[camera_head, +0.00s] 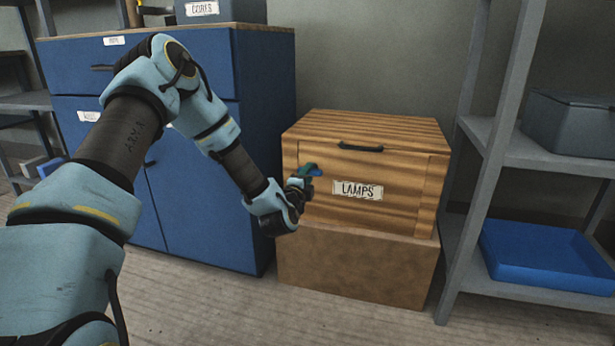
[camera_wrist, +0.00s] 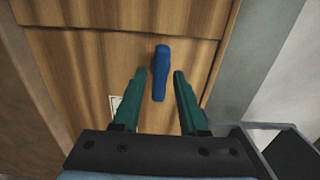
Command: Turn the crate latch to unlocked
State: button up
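The wooden crate (camera_head: 400,165) carries a white LAMPS label (camera_head: 357,189) and has a dark handle under its lid edge. Its blue latch (camera_head: 316,170) is on the front, left of the label, partly hidden by my gripper (camera_head: 303,172). In the wrist view the latch (camera_wrist: 161,75) is a narrow blue bar, running nearly up and down the picture. The green fingers of my gripper (camera_wrist: 159,85) are open, one on each side of the latch. A gap shows on both sides, so neither finger appears to touch it.
The crate stands on a brown box (camera_head: 355,265). A blue cabinet (camera_head: 205,190) is close on the left, behind my arm. A grey shelf rack (camera_head: 490,165) stands on the right, with a blue tray (camera_head: 545,255) and a grey bin (camera_head: 570,125). The floor in front is clear.

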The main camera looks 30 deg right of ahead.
grip_shut()
jog(key=shift+n, duration=0.3)
dwell(0.3)
jog(key=shift+d+n, duration=0.1)
jog(key=shift+n, duration=0.9)
jog(key=shift+n+p, duration=0.3)
jog(key=shift+n, duration=7.4)
